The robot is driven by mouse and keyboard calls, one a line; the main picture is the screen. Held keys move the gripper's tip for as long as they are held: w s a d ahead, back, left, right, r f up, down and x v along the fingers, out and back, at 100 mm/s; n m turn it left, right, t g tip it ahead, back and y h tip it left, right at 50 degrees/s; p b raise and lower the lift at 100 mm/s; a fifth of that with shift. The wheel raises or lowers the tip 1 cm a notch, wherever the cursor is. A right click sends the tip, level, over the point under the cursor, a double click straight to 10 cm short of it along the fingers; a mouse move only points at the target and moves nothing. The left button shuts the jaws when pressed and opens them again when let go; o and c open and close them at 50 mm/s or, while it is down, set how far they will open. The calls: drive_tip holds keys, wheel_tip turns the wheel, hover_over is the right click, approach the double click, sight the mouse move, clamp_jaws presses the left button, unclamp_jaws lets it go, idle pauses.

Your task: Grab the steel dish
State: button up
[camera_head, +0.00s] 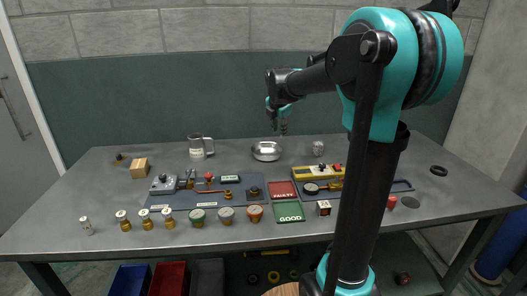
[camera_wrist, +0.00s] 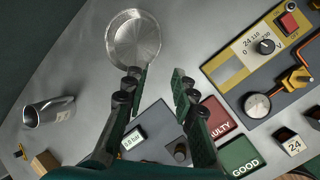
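The steel dish (camera_head: 266,151) is a shallow, shiny round bowl standing on the grey table towards the back middle. In the wrist view the dish (camera_wrist: 134,38) lies at the top, left of centre, just beyond the tip of the left finger. My gripper (camera_head: 279,124) is above and a little right of the dish in the head view. In the wrist view my gripper (camera_wrist: 160,75) has its fingers spread wide with nothing between them. I cannot tell the exact height of the fingertips over the table.
A metal mug (camera_head: 200,146) stands left of the dish, with a wooden block (camera_head: 139,168) farther left. Bare table surrounds the dish.

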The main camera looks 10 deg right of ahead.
drive_tip(key=x, duration=1.7)
drive_tip(key=shift+a+f, duration=0.1)
drive_tip(key=shift+f, duration=0.05)
clamp_jaws()
